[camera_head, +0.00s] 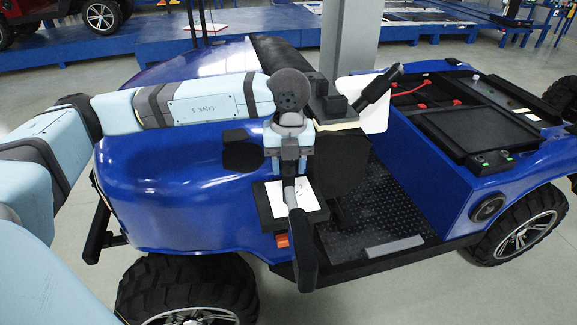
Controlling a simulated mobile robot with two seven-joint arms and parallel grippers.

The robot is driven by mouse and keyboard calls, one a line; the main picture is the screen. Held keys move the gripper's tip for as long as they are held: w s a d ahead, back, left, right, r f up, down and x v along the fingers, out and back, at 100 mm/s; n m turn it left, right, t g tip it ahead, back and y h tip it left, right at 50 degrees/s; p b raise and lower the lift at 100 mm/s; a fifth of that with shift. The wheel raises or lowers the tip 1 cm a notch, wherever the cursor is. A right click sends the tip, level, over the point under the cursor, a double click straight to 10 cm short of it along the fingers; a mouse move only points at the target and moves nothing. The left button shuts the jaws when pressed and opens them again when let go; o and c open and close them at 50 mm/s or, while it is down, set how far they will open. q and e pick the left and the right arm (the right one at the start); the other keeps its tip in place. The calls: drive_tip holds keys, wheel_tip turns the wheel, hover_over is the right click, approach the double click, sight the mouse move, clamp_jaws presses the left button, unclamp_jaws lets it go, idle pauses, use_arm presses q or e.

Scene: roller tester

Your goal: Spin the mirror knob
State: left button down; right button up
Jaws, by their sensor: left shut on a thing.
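My left arm comes in from the left over the blue vehicle's hood, and its gripper (289,178) points down at the vehicle's near side. The gripper is shut on what looks like the mirror knob, which the fingers mostly hide. Just below the fingers, a long black part (303,250), likely the side mirror seen nearly edge-on, hangs at the vehicle's near side. A black block with a white marked plate (308,196) sits right behind it. My right gripper is not in view.
The blue vehicle (160,180) fills the middle, with an open black footwell (380,200) right of the gripper. A black steering part (378,85) and white panel (376,115) stand behind. Bare floor (450,295) lies in front.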

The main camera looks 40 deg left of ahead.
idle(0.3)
use_arm(q)
drive_tip(key=n, duration=0.8)
drive_tip(key=n, duration=0.3)
drive_tip(key=shift+n+p, duration=0.3)
drive_tip(key=shift+p, duration=0.05)
drive_tip(key=n, duration=0.3)
drive_tip(key=shift+r+p, duration=0.1)
drive_tip(key=shift+p, duration=0.3)
drive_tip(key=shift+r+n+p, duration=0.1)
drive_tip(key=shift+n+p, duration=0.4)
drive_tip(key=shift+p, duration=0.35)
drive_tip(key=shift+n, duration=0.3)
drive_tip(key=shift+f, duration=0.2)
